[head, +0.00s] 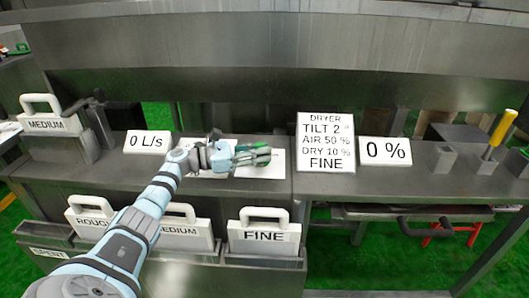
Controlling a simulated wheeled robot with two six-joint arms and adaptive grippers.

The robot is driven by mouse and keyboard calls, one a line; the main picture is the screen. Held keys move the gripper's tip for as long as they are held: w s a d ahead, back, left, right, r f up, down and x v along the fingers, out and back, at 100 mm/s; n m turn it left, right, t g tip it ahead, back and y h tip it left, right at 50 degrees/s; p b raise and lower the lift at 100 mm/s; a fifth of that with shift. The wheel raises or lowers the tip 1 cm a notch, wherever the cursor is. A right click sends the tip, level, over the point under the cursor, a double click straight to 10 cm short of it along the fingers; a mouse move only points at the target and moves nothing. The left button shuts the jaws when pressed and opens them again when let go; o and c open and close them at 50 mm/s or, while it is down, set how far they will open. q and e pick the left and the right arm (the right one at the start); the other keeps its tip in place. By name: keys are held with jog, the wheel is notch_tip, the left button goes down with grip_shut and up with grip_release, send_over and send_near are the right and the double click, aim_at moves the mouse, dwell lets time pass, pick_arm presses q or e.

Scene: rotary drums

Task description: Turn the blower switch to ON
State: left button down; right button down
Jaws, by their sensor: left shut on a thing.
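My left arm reaches in from the lower left. Its gripper (254,156) is over the grey bench, at a white plate (275,163) that lies there. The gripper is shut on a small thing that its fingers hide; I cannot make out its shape. No blower switch label or ON mark can be read. The gripper covers part of the white plate. A "0 L/s" sign (147,143) stands on the bench to the left of the gripper. My right gripper is not in view.
A "DRYER" sign (325,142) and a "0 %" sign (385,151) stand to the right. A yellow-handled lever (501,129) is at far right. Handled plates marked ROUGH, MEDIUM and FINE (264,237) stand along the front. A MEDIUM plate (50,124) is at left.

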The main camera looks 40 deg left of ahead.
pick_arm(q)
jog(key=c, duration=1.4)
grip_release()
jog(key=shift+a, duration=0.1)
jog(key=v, duration=1.2)
jog(key=shift+c, duration=0.6)
